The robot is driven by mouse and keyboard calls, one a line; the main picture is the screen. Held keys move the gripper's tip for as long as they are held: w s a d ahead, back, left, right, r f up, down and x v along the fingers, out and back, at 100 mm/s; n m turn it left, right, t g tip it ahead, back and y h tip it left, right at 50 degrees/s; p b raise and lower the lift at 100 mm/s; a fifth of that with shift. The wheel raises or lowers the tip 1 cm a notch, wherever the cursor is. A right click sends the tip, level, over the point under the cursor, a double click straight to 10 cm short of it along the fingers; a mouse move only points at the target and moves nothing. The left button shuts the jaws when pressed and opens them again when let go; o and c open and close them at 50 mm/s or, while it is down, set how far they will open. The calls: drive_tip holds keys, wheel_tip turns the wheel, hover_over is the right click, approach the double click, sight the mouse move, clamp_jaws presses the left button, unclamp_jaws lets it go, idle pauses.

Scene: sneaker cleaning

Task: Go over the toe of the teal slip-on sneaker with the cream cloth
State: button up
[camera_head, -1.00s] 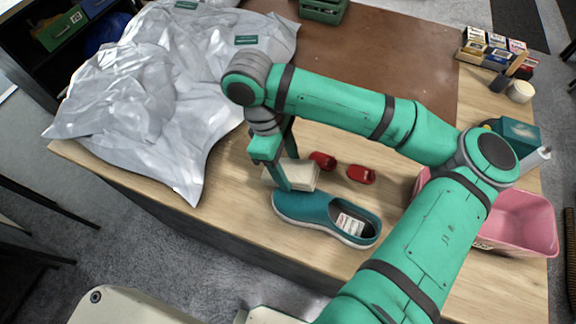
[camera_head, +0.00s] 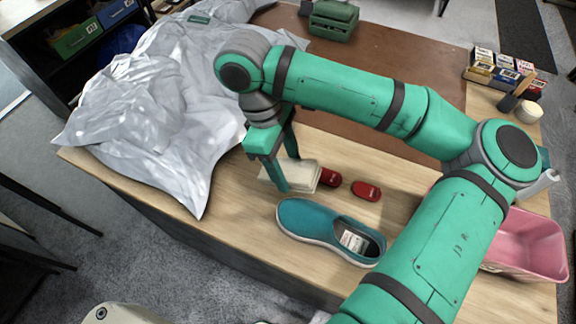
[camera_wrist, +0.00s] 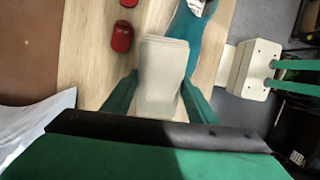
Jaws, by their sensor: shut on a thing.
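The teal slip-on sneaker (camera_head: 312,222) lies on the table with its toe to the left and its opening to the right. A white label shows inside the opening. It also shows in the wrist view (camera_wrist: 187,28). My gripper (camera_head: 283,176) is shut on the cream cloth (camera_head: 303,174), a folded block between the fingers in the wrist view (camera_wrist: 160,72). In the head view the cloth is behind the toe, on the side away from the table's front edge. I cannot tell whether it touches the shoe or the table.
Two red objects (camera_head: 366,191) lie right of the cloth. A crumpled silver-grey sheet (camera_head: 150,130) covers the table's left side. A pink bin (camera_head: 528,240) stands at the right. Small boxes (camera_head: 495,67) and a green container (camera_head: 333,22) are at the back.

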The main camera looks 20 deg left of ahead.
drive_tip(key=shift+r, duration=0.1)
drive_tip(key=shift+v, duration=1.35)
